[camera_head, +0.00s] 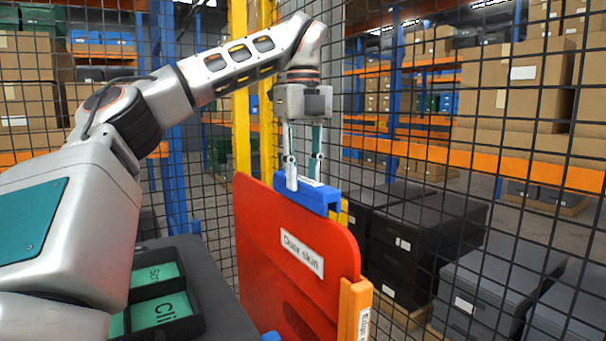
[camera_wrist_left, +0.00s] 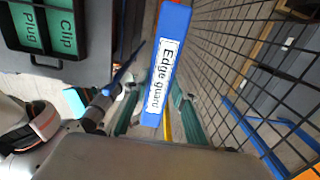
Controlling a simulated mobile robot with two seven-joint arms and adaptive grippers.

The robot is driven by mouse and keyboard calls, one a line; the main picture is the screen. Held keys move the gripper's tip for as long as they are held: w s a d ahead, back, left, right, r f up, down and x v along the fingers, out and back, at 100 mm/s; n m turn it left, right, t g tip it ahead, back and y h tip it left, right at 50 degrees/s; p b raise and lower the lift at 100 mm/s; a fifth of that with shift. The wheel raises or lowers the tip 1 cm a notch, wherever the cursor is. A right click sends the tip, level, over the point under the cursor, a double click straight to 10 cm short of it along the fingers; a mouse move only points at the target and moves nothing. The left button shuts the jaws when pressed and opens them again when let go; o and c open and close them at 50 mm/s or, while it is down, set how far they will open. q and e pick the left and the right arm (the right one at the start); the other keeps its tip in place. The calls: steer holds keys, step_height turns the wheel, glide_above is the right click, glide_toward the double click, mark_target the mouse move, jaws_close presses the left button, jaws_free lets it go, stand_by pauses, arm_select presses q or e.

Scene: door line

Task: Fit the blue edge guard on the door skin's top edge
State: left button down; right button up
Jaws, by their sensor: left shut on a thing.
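The red door skin (camera_head: 285,240) stands upright with its white "Door skin" label facing me. My left gripper (camera_head: 303,182) points down and is shut on the blue edge guard (camera_head: 318,201). The guard lies along the door skin's top edge, near the middle; whether it is fully seated or just above cannot be told. In the left wrist view the edge guard (camera_wrist_left: 170,50) runs lengthwise between the teal fingers, its "Edge guard" label showing. My right gripper is in neither view.
An orange edge guard (camera_head: 354,307) sits on the door skin's right edge. A dark tray (camera_head: 195,290) with green "Clip" compartments is at lower left. Wire mesh fencing (camera_head: 480,150) stands behind and to the right, with a yellow post (camera_head: 240,100) behind the door skin.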

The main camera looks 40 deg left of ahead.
arm_select(q)
steer(key=shift+f, duration=0.35)
stand_by(0.7)
steer(key=shift+f+b, duration=0.35)
steer(key=shift+f, duration=0.2)
stand_by(0.4)
steer(key=shift+f, duration=0.35)
steer(key=shift+f+b, duration=0.4)
steer(key=shift+b, duration=0.05)
stand_by(0.3)
steer(key=c, duration=1.6)
jaws_free()
